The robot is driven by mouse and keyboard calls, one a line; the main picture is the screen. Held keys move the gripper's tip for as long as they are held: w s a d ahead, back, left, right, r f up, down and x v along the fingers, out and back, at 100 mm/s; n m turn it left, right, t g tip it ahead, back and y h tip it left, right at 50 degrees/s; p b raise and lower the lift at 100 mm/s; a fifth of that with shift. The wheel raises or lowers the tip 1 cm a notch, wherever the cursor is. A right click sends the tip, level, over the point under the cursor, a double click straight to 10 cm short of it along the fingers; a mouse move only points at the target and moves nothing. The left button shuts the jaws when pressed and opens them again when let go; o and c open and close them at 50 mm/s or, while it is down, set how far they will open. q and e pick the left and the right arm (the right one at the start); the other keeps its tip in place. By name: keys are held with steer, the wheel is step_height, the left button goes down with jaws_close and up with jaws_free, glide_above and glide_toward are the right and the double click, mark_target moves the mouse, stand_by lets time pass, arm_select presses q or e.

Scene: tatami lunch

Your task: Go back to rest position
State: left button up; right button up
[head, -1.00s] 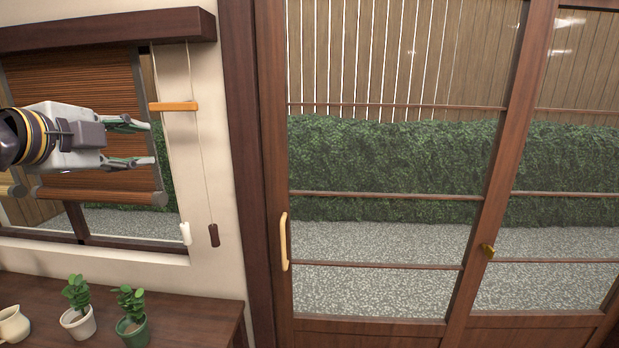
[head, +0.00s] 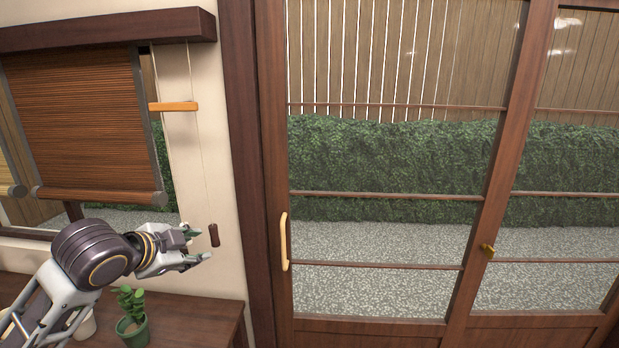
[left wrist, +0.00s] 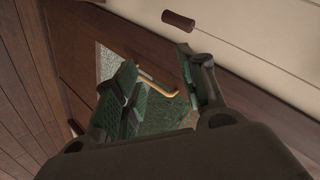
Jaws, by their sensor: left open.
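My left gripper (head: 199,246) is open and empty in the head view, in front of the wall at the lower left, above the side table. Its fingers point right, close to the dark cord pull (head: 213,235) in the picture but not holding it. In the left wrist view the two fingers (left wrist: 158,95) are spread with nothing between them but the door behind. The dark pull also shows in the left wrist view (left wrist: 179,20), beyond the fingers. My right gripper is in neither view.
A bamboo blind (head: 85,115) hangs partly lowered over the window, with an orange cord bar (head: 174,106) beside it. A potted plant (head: 132,318) stands on the wooden table (head: 195,318) below my left arm. The sliding door's pale handle (head: 284,241) is to the right.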

arm_select(q)
steer(key=s+d+f+n+g+y, duration=0.15)
steer(key=s+f+n, duration=0.25)
steer(key=s+f, duration=0.55)
steer(key=s+d+f+n+g, duration=0.1)
steer(key=s+f+n+g, duration=0.3)
steer(key=f, duration=1)
steer(key=s+d+f+n+g, duration=0.1)
steer(key=s+f+n+g, duration=0.15)
steer(key=s+f, duration=0.75)
step_height(320, 180, down, 35)
steer(key=s+a, duration=0.1)
steer(key=s+a+f+g, duration=0.1)
steer(key=s+a+f, duration=0.2)
steer(key=s+f, duration=0.6)
steer(key=s+a+f, duration=0.3)
steer(key=s+f, duration=0.7)
steer(key=s, duration=0.2)
steer(key=shift+s+g+y, duration=0.2)
steer(key=shift+g+y, duration=0.2)
steer(key=shift+y, duration=0.05)
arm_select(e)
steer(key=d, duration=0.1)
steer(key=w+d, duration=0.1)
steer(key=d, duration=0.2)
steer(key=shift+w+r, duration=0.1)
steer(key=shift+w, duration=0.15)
